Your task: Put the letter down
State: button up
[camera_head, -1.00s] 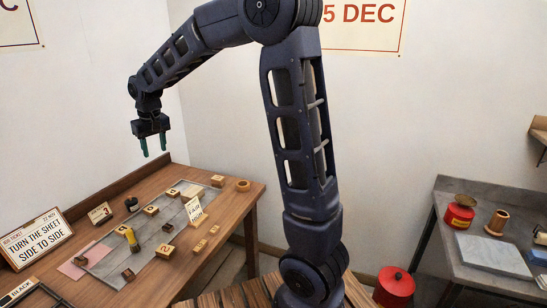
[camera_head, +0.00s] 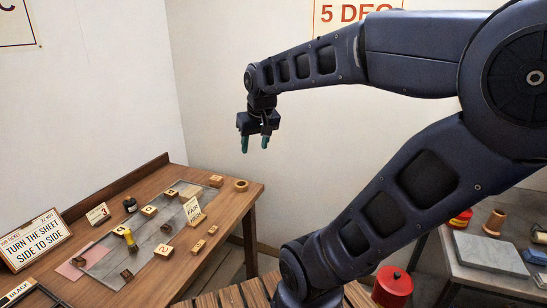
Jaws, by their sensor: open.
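My gripper (camera_head: 255,143) hangs in the air with its two green fingertips apart and nothing between them. It is above and beyond the right end of the wooden table. Several wooden letter and number blocks lie on and around a grey sheet (camera_head: 103,266) on the table: one marked 2 (camera_head: 163,250), one near the middle (camera_head: 149,211), one at the far end (camera_head: 216,181). I cannot tell which block is the task's letter.
On the wooden table (camera_head: 205,240) stand a job ticket sign (camera_head: 35,240), a FAIR HIGH card (camera_head: 193,210), a yellow-handled stamp (camera_head: 131,240) and a small wooden ring (camera_head: 241,185). A red can (camera_head: 393,285) stands low at right. A grey slab (camera_head: 490,255) lies on the right bench.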

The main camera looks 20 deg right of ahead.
jog(key=s+d+f+m, duration=0.1)
jog(key=s+d+f, duration=0.1)
jog(key=s, duration=0.4)
jog(key=shift+d+f+t, duration=0.2)
jog(key=shift+d+t, duration=0.1)
jog(key=shift+d, duration=0.35)
jog(key=o, duration=0.3)
jog(key=shift+a, duration=0.1)
